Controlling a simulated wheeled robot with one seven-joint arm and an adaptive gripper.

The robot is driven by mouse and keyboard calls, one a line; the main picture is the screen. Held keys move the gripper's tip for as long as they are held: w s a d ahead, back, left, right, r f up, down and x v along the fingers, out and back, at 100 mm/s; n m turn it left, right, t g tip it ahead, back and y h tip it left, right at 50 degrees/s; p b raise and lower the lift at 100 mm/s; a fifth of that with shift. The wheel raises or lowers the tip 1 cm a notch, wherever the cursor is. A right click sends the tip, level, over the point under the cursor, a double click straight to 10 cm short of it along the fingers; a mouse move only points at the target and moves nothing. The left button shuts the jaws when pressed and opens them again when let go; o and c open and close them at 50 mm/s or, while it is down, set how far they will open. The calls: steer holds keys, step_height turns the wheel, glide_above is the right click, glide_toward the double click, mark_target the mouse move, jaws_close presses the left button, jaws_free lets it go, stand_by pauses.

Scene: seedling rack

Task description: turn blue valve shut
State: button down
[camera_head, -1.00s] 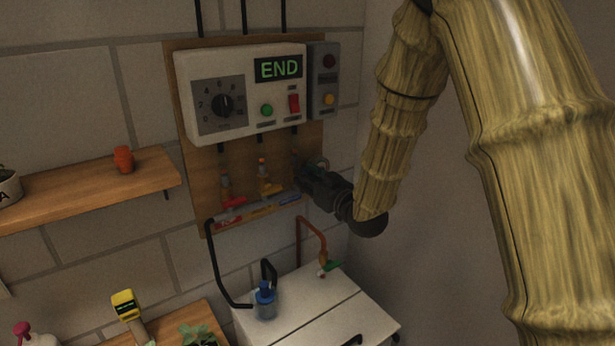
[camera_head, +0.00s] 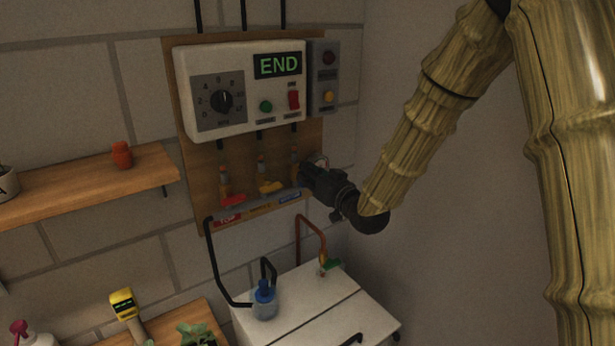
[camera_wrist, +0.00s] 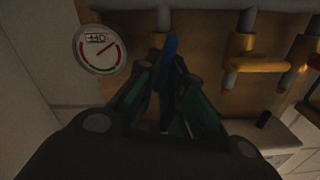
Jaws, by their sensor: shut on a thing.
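The blue valve's handle (camera_wrist: 171,50) shows in the wrist view as a narrow blue lever, upright in the picture, between my fingertips. My gripper (camera_wrist: 166,72) is shut on it. In the head view my gripper (camera_head: 308,172) is at the right end of the valve row on the wooden board and hides the blue valve. A blue label (camera_head: 290,197) is below it.
The yellow valve (camera_head: 270,187) and red valve (camera_head: 233,200) stand left of my gripper. A round gauge (camera_wrist: 102,48) is close beside my fingers. A control box (camera_head: 240,90) reading END hangs above. A white cabinet (camera_head: 310,300) with a blue bottle (camera_head: 264,300) is below.

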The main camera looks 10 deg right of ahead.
steer(key=shift+w+d+f+m+b, duration=0.2)
steer(key=shift+m+b, duration=1.15)
steer(key=shift+m, duration=1.05)
steer(key=shift+s+d+f+m+b, duration=0.15)
steer(key=shift+f+m+b, duration=0.15)
steer(key=shift+m+b, duration=1.6)
steer(key=shift+w+d+f+m+b, duration=0.2)
steer(key=shift+m+b, duration=0.65)
steer(key=shift+m, duration=2.05)
steer(key=c, duration=1.5)
jaws_free()
steer(key=shift+c, duration=0.2)
